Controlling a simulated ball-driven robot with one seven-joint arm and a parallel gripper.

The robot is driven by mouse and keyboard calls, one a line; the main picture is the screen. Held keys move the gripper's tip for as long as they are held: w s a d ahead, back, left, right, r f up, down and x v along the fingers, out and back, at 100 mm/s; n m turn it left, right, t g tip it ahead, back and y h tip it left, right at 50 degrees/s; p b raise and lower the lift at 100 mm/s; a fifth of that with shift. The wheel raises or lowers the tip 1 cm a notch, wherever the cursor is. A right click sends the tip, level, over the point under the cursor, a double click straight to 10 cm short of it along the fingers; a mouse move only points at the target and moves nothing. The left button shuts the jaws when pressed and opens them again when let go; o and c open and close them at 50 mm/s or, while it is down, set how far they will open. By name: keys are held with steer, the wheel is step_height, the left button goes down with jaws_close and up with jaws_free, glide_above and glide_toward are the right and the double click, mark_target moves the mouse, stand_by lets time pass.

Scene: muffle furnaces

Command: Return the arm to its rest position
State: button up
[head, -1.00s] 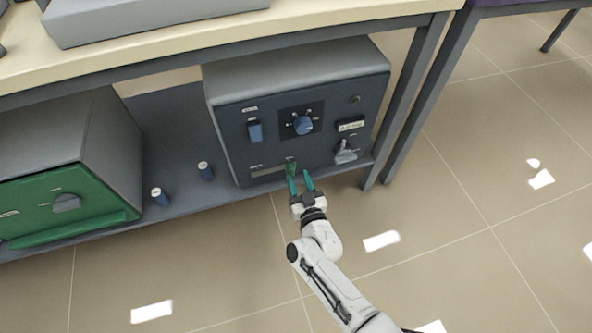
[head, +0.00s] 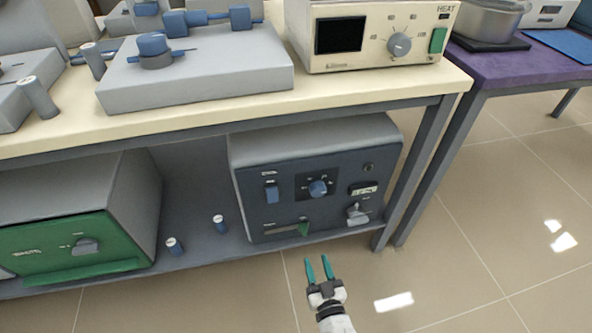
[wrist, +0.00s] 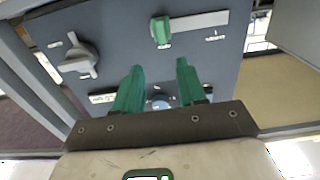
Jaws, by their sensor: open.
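My gripper (head: 319,270) is open, with two teal fingers spread apart and nothing between them. In the head view it is at the lower middle, over the floor in front of the dark blue-grey furnace (head: 285,220) on the lower shelf. The wrist view shows both fingers (wrist: 157,92) pointing at that furnace's front panel, apart from it. The panel carries a green slider (head: 304,229), which also shows in the wrist view (wrist: 160,30), a grey knob (wrist: 80,56), and a blue dial (head: 318,188).
A green-fronted furnace (head: 85,245) and two small blue cylinders (head: 219,225) stand on the lower shelf (head: 200,250). The cream bench top (head: 200,120) above holds a HEAT unit (head: 365,40). Table legs (head: 415,175) stand at the right. The tiled floor in front is clear.

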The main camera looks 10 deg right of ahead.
steer(key=s+d+r+g, duration=0.4)
steer(key=s+g, duration=0.2)
steer(key=s, duration=0.3)
steer(key=s+d+r+g, duration=0.3)
steer(key=s+d+g, duration=0.15)
steer(key=s, duration=0.45)
steer(key=s+d+r+g, duration=0.4)
steer(key=s+g, duration=0.2)
steer(key=s, duration=0.3)
step_height(320, 180, up, 32)
steer(key=p, duration=3.2)
steer(key=shift+s, duration=0.3)
steer(key=shift+d+g, duration=0.1)
steer(key=shift+g, duration=0.15)
